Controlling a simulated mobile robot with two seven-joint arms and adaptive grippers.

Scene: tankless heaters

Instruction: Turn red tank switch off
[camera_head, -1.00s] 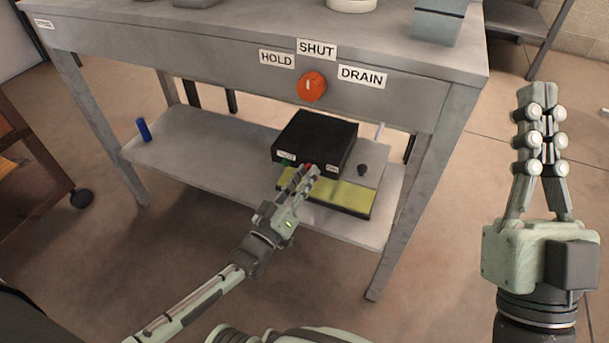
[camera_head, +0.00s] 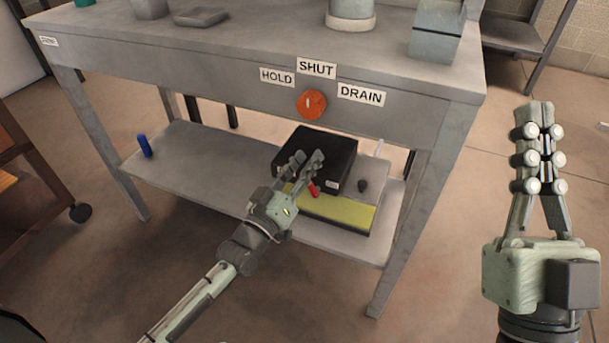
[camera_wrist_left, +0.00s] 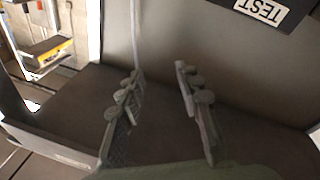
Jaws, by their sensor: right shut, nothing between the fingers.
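A black box (camera_head: 330,151) sits on the lower shelf of the grey table. A red switch (camera_head: 313,188) sticks out at its front, slanting downward, partly behind my left gripper. My left gripper (camera_head: 304,162) is open and empty in front of the box, its fingertips over the box's front top edge in the head view. The left wrist view also shows its spread fingers (camera_wrist_left: 158,82) with nothing between them. I cannot tell whether it touches the box. My right gripper (camera_head: 539,116) is shut and empty, held up at the right, away from the table.
An orange-red dial (camera_head: 312,104) sits on the table's front panel among HOLD, SHUT and DRAIN labels, its mark up. A yellow panel (camera_head: 340,209) lies below the box, a black knob (camera_head: 362,186) beside it. A blue cylinder (camera_head: 145,146) stands at the shelf's left end.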

